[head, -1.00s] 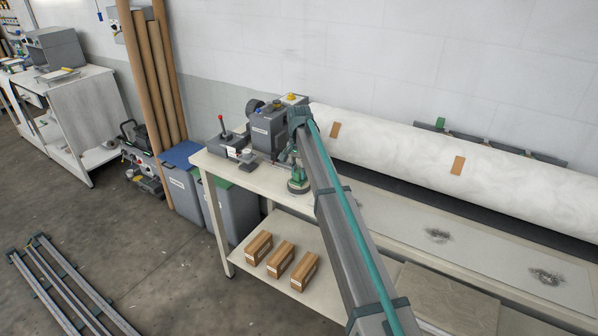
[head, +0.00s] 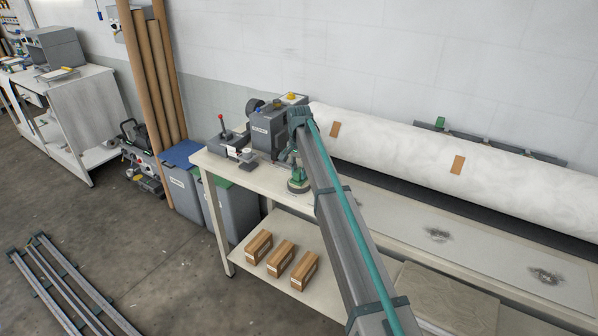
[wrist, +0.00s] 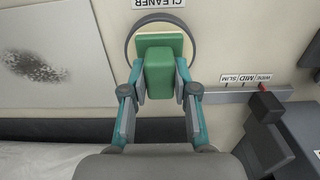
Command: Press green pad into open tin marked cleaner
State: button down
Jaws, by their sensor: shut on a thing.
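In the wrist view, my gripper (wrist: 160,85) is shut on the green pad (wrist: 158,70), with one finger on each side of its block. The pad's wider, paler base lies inside the round rim of the open tin (wrist: 131,32). A label reading CLEANER (wrist: 158,3) is beside the tin, at the top edge. I cannot tell how firmly the pad touches the tin's contents. In the head view, my gripper (head: 297,172) is over the tin (head: 298,188) on the bench, and my arm hides part of it.
A grey machine (head: 268,135) stands on the bench left of my gripper. In the wrist view, a slide scale marked WIDE, MID, SLIM (wrist: 246,78) with a dark knob is at right. A large white roll (head: 400,150) lies behind. Boxes (head: 280,257) sit on the lower shelf.

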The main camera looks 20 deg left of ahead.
aim_at(299, 171)
dwell(0.4)
jog(key=shift+r+p, duration=1.55)
jog(key=shift+r, duration=1.95)
